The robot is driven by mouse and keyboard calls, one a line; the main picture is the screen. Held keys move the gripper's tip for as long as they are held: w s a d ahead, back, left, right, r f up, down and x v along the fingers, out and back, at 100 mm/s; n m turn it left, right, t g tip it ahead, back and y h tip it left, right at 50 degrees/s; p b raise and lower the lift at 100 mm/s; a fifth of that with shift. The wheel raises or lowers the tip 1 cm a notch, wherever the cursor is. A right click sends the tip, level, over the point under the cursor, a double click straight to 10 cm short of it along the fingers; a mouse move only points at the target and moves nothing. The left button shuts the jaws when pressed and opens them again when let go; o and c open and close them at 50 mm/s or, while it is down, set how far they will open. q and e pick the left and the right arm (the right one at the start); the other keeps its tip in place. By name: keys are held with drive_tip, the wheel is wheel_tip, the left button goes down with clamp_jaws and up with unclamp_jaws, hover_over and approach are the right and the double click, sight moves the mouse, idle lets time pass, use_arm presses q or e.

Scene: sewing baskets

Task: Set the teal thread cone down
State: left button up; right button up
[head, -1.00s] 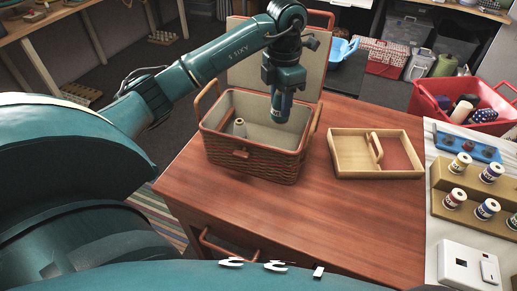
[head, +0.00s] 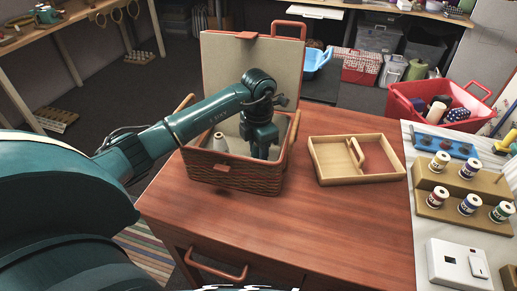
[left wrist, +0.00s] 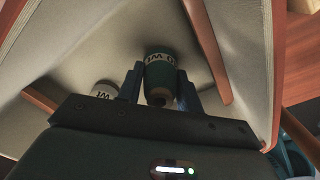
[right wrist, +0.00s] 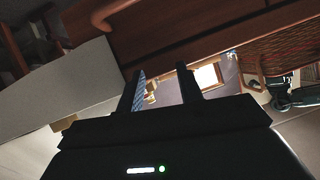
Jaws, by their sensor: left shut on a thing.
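The wicker sewing basket (head: 240,178) stands on the wooden table with its lid open at the back. My left gripper (head: 262,153) reaches down into its right half. In the left wrist view the teal thread cone (left wrist: 160,75), with a white label band, is between the fingers of my left gripper (left wrist: 159,88), which is shut on it. The basket wall hides the cone in the head view, and I cannot tell whether it touches the basket floor. A pale cone (head: 220,143) stands in the basket's left half. My right gripper (right wrist: 160,92) is open and empty.
A wooden tray (head: 330,180) with a handle sits right of the basket. Thread spools on wooden stands (head: 430,200) and a white device (head: 460,264) are at the right. A red bin (head: 405,108) is behind. The table front is clear.

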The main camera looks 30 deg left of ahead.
use_arm(q)
drive_tip(key=shift+f, duration=0.1)
drive_tip(key=o, duration=1.1)
wheel_tip(320, 180, up, 12)
drive_tip(key=shift+r, duration=0.2)
